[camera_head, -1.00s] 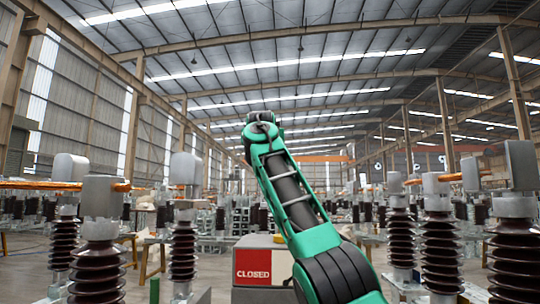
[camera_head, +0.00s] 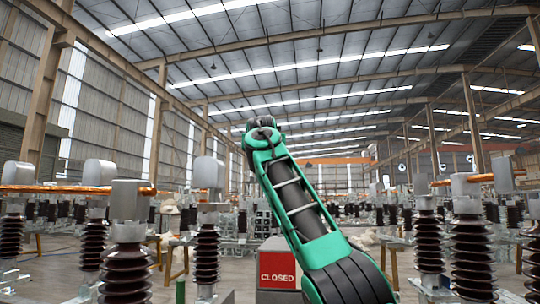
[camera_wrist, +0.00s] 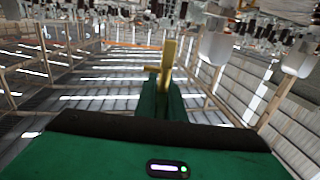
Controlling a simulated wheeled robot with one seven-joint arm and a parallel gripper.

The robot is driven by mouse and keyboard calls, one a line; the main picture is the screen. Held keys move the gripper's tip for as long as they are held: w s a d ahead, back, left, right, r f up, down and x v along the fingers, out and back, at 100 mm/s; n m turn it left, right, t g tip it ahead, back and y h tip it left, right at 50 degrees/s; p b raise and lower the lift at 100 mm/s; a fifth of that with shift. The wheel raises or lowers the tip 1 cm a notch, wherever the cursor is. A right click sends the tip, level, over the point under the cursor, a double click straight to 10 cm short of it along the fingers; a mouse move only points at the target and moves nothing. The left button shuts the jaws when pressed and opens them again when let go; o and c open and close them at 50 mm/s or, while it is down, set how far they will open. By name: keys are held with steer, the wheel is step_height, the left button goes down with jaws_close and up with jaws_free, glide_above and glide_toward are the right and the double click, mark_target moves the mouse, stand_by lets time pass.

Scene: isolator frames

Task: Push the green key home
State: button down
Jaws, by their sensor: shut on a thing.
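In the wrist view, my gripper (camera_wrist: 163,88) has its green fingers shut on a thin yellow, brass-like piece (camera_wrist: 168,58). The piece stands out beyond the fingertips and has a short arm to the left; it looks yellow, not green. It touches nothing else that I can see. In the head view my arm reaches up and away, and its gripper end is hidden behind the top of the arm. No green key or keyhole can be made out. A red CLOSED sign (camera_head: 278,270) shows on a grey box (camera_head: 275,243), left of my arm's lower part.
Brown ribbed insulators with grey metal heads stand at left (camera_head: 124,270) and right (camera_head: 473,255). Copper bars (camera_head: 65,189) run between heads. A green post (camera_head: 180,291) stands low at left. Open floor shows at the lower left.

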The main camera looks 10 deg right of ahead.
steer(key=w+a+f, duration=0.2)
steer(key=a+f, duration=0.2)
steer(key=f, duration=0.5)
steer(key=w+a+f+y, duration=0.15)
steer(key=a+f, duration=0.35)
steer(key=f, duration=0.5)
steer(key=w+a+f+h, duration=0.15)
steer(key=a+f, duration=0.25)
steer(key=f, duration=0.5)
steer(key=s+f+h, duration=0.1)
steer(key=s+f, duration=0.2)
steer(key=f, duration=0.8)
steer(key=s+a+f+m+h, duration=0.1)
steer(key=s+f, duration=0.3)
steer(key=f, duration=0.7)
steer(key=shift+a+f, duration=0.15)
steer(key=shift+a, duration=0.1)
steer(key=shift+s, duration=0.15)
steer(key=shift+f, duration=2.85)
